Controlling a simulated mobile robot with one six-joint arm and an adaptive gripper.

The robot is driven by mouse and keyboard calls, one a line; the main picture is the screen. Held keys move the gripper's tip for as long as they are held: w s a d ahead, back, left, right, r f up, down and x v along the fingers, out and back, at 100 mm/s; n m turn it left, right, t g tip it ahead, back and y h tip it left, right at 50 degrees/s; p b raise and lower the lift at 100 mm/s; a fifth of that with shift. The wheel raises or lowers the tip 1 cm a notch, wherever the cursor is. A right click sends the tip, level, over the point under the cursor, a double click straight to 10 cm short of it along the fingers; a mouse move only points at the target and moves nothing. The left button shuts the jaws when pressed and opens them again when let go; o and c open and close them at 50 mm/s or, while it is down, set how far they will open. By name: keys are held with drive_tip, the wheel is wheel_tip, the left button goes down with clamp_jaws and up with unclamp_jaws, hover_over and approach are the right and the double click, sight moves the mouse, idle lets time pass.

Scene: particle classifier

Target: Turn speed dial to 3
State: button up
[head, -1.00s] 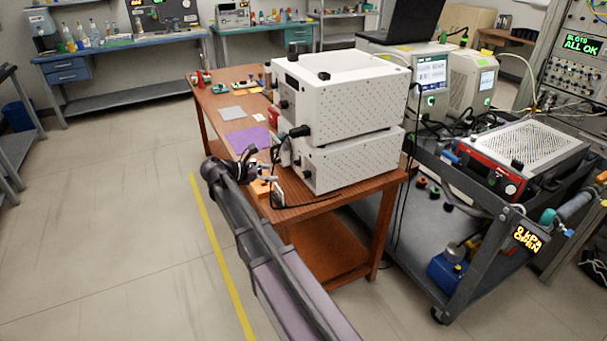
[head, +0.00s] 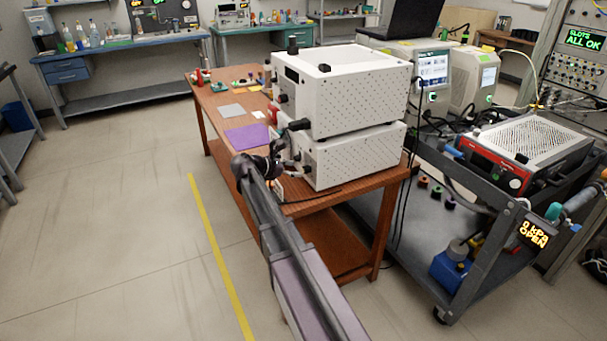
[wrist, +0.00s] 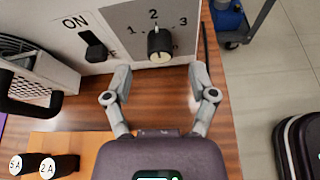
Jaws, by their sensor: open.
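The speed dial (wrist: 160,45) is a black knob on a grey panel marked 1, 2 and 3 in the wrist view. A light mark on the knob faces up, roughly toward the 2. My gripper (wrist: 159,76) is open, its two fingers spread just below the dial, one toward each side, and nothing is between them. I cannot tell if either finger touches the panel. In the head view my gripper (head: 286,167) is at the front of the lower white box (head: 350,157), and the dial is not clearly visible there.
A black switch (wrist: 94,46) marked ON sits left of the dial. A second white box (head: 350,95) is stacked above. Open floor (head: 110,220) lies left of the wooden table (head: 205,125).

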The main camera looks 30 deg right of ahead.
sight(303, 169)
drive_tip(key=shift+b+x, duration=0.55)
drive_tip(key=shift+x, duration=1.55)
clamp_jaws()
